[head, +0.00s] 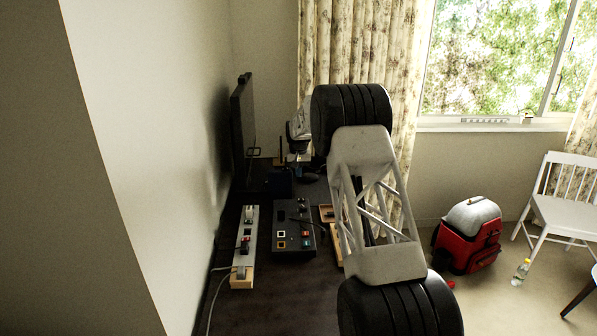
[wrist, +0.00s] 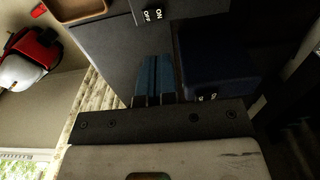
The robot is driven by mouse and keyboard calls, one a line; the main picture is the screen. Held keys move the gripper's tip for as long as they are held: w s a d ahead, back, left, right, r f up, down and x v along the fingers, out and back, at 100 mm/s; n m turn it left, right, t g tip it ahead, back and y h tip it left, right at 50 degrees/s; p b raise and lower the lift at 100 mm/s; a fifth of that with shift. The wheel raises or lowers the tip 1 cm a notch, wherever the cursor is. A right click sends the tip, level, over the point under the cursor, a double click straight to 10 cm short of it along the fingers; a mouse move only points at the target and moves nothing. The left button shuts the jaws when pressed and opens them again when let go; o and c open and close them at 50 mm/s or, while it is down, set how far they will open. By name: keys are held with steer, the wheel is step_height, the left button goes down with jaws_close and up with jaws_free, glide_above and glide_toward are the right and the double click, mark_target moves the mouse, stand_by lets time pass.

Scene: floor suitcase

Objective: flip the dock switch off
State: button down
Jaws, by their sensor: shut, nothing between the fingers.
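A dark blue box (wrist: 215,60), which looks like the dock, is right of centre in the wrist view. It also shows in the head view (head: 280,182) on the far part of the desk. Small white lettering (wrist: 207,97) on its near edge is partly cut off by my gripper's plate. I cannot make out its switch or the switch's position. My gripper (wrist: 153,98) is shut and empty, its tips just left of the box's near edge. I cannot tell whether they touch anything.
A dark control panel (head: 293,228) with coloured buttons and a power strip (head: 244,245) with switches sit nearer on the desk. A monitor (head: 242,125) stands at the left wall. A wooden tray (head: 327,212) is right of the panel. ON/OFF lettering (wrist: 152,14) marks another dark surface.

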mark_target(302, 199)
step_height(302, 199, down, 11)
steer(key=shift+f, duration=0.2)
stand_by(0.4)
stand_by(0.3)
steer(key=shift+f, duration=0.2)
stand_by(0.3)
steer(key=shift+d+r, duration=0.35)
steer(key=shift+d, duration=0.35)
steer(key=shift+r, duration=0.1)
step_height(302, 199, up, 14)
steer(key=a, duration=0.2)
steer(key=shift+a+f, duration=0.25)
steer(key=shift+a, duration=0.05)
stand_by(0.5)
